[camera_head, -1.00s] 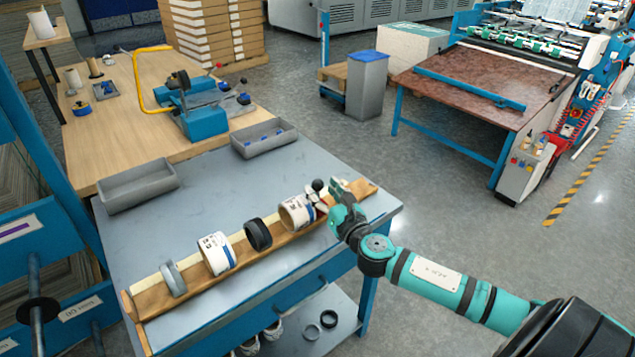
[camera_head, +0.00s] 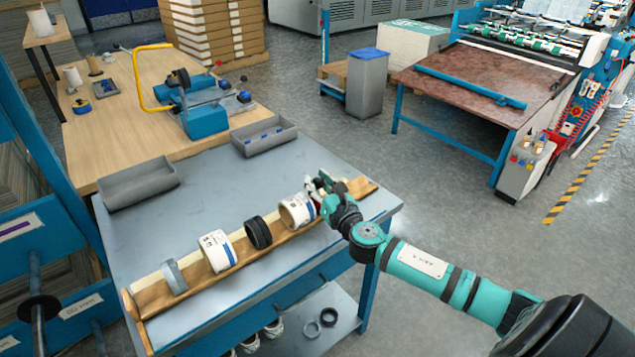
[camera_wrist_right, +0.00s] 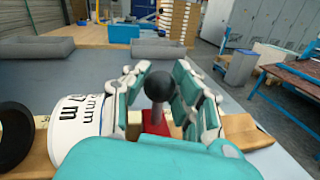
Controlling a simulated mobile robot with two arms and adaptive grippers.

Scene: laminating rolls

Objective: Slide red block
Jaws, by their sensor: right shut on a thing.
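The red block (camera_wrist_right: 155,122) shows in the right wrist view as a small red piece at the wooden trough. A stem with a black ball knob (camera_wrist_right: 159,85) rises over it. My right gripper (camera_wrist_right: 162,95) is shut around this stem, with one finger on each side, and its palm hides the lower part of the block. In the head view my right gripper (camera_head: 319,186) is at the right part of the wooden trough (camera_head: 270,249), just right of a white roll (camera_head: 296,210). There the block is mostly hidden by the fingers. My left gripper is not in view.
A black ring (camera_head: 258,234), another white roll (camera_head: 217,251) and a grey ring (camera_head: 174,277) sit along the trough to the left. Two grey trays (camera_head: 138,186) (camera_head: 264,138) stand behind. The blue-grey tabletop (camera_head: 205,195) between is clear.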

